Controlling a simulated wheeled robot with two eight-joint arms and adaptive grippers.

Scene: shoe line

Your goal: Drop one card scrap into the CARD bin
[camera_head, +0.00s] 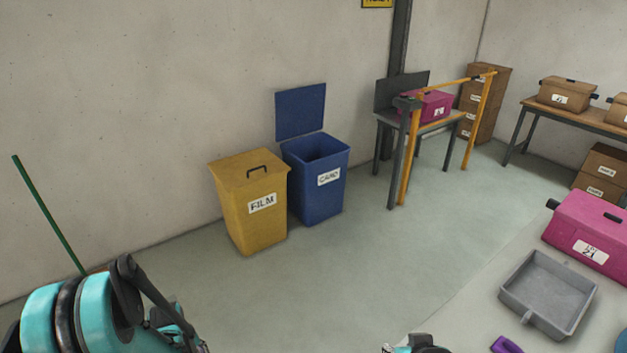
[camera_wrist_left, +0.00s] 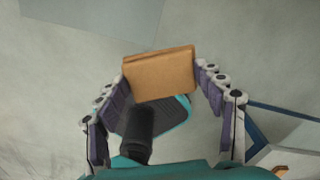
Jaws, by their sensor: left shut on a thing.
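The blue CARD bin (camera_head: 316,183) stands against the wall with its lid up, and its dark inside shows from above. A brown card scrap (camera_wrist_left: 160,75) is in the left wrist view, between the two fingers of my left gripper (camera_wrist_left: 160,82), which is shut on it. In the head view my left arm comes in at the lower left; its fingertips and the scrap are not visible there. The bin is well ahead and to the right of that arm. A small part of my right arm shows at the bottom edge, its fingers out of view.
The yellow FILM bin (camera_head: 250,207), lid shut, stands left of the CARD bin. A green pole (camera_head: 48,215) leans at the left. A grey table at lower right bears a grey tray (camera_head: 548,290) and a pink box (camera_head: 592,236). The floor before the bins is clear.

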